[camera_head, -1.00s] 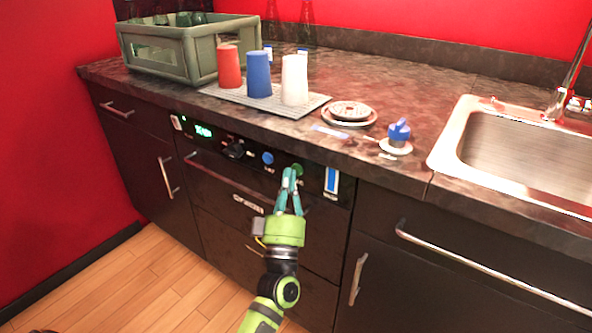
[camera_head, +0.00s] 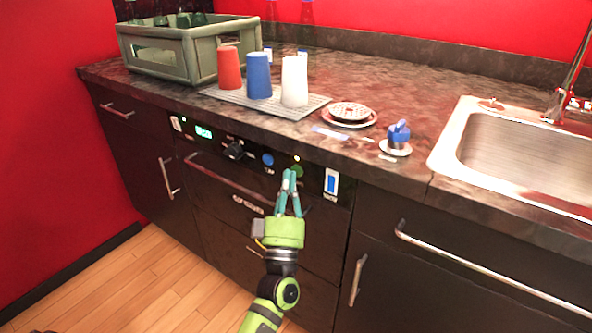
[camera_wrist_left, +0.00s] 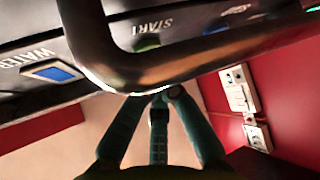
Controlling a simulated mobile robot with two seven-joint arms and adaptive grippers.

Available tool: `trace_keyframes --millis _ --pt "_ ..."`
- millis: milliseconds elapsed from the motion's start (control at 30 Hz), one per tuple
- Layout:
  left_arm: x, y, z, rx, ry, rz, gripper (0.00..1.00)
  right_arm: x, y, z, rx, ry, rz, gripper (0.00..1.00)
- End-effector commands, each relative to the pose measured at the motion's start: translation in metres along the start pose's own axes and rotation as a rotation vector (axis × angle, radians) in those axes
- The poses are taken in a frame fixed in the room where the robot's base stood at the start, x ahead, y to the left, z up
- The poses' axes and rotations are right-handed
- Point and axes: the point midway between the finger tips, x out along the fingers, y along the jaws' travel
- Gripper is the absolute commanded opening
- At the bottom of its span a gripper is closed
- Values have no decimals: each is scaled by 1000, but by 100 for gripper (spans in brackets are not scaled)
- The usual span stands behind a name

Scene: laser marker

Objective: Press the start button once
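The green start button (camera_head: 298,170) sits on the dark appliance's control panel, right of a blue round button (camera_head: 268,159). In the left wrist view, the green button (camera_wrist_left: 147,42) shows beside the word START, partly covered by the handle bar. My left gripper (camera_head: 289,173) is shut with its fingertips together and empty. In the head view its tips overlap the button's left edge. In the left wrist view its tips (camera_wrist_left: 156,94) appear just below the bar; I cannot tell whether they touch the button. My right gripper is not in view.
The metal handle bar (camera_wrist_left: 180,65) crosses close in front of the panel. A blue WATER switch (camera_head: 331,183) is right of the button, and a dark knob (camera_head: 234,150) is left. The countertop overhangs above, carrying cups, a crate (camera_head: 168,72) and a sink (camera_head: 520,150).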

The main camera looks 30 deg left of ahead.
Motion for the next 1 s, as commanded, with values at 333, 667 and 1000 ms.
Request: trace_keyframes --millis 333,667,1000 --pt "-6 0 -6 0 1 1 0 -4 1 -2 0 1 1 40" --pt "-17 1 -19 2 0 0 0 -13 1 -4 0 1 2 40" --pt "-38 1 -40 1 -1 0 0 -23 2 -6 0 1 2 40"
